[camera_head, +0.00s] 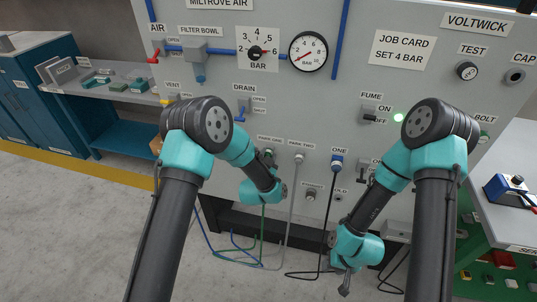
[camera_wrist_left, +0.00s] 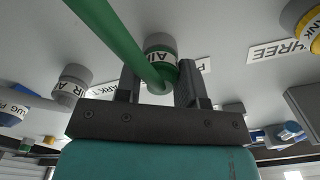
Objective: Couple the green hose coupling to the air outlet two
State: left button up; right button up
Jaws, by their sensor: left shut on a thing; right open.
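The green hose coupling (camera_wrist_left: 160,48), with an AIR label, is between the fingers of my left gripper (camera_wrist_left: 158,82) in the left wrist view. My left gripper (camera_head: 270,162) is shut on it, close to the panel by the PARK ONE label in the head view. Whether the coupling is seated in a socket there cannot be told. Its green hose (camera_wrist_left: 112,32) runs off to the upper left, and hangs down in the head view (camera_head: 263,225). My right gripper (camera_head: 345,284) is open and empty, low in front of the panel. No label for air outlet two is readable; my right arm covers part of the panel.
Hoses (camera_head: 240,250) loop near the floor. The gauge (camera_head: 308,51) and job card (camera_head: 402,50) are higher up.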

pick_arm(q)
jog(key=c, duration=0.4)
jog(key=shift+o, duration=0.2)
jog(key=shift+v, duration=0.8)
dwell(0.5)
jog(key=shift+v, duration=1.05)
jog(key=shift+s+a, duration=0.1)
jog(key=v, duration=0.5)
jog(key=w+a, duration=0.3)
jog(key=a, duration=0.9)
jog(key=w+a, duration=0.4)
jog(key=a, duration=0.9)
